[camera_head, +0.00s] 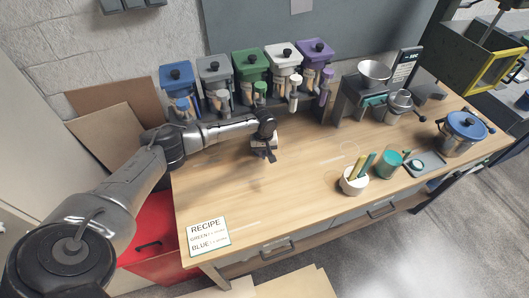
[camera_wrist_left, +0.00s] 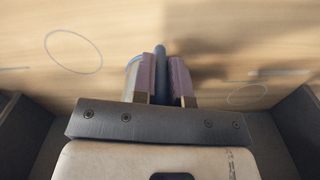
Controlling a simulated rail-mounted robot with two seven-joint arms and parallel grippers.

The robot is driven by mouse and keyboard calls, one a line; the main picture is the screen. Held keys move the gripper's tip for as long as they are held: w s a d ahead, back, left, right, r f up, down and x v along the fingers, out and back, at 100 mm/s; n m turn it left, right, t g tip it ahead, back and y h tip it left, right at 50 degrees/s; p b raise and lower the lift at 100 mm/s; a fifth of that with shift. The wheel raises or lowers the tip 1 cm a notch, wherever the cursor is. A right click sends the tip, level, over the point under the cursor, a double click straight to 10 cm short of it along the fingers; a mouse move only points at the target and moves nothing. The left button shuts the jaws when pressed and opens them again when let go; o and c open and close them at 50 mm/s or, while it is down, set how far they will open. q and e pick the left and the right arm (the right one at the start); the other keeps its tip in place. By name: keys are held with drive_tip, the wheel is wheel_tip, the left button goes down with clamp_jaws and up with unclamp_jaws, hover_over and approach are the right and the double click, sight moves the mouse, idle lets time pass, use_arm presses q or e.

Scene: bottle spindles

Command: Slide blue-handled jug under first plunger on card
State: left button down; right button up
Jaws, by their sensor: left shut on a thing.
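My left gripper (camera_head: 266,150) is low over the table in front of the dispensers. In the left wrist view its two fingers (camera_wrist_left: 160,80) are shut on a dark blue upright handle (camera_wrist_left: 160,62), which I take for the jug's handle. The recipe card (camera_head: 209,236) at the table's front left lists GREEN first, then BLUE. The green dispenser (camera_head: 250,60) with its green plunger (camera_head: 260,89) stands mid-row, behind the gripper. My right gripper is not in view.
Blue (camera_head: 176,73), grey (camera_head: 214,68), white (camera_head: 284,56) and purple (camera_head: 316,50) dispensers share the row. A white pot with sticks (camera_head: 354,182), a teal cup (camera_head: 388,164) and a blue-lidded pot (camera_head: 463,130) stand to the right. The table's front middle is clear.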

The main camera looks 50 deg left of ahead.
use_arm(q)
drive_tip(key=c, duration=1.1)
unclamp_jaws()
drive_tip(key=shift+r, duration=0.1)
wheel_tip(320, 180, up, 14)
drive_tip(key=shift+f, duration=0.15)
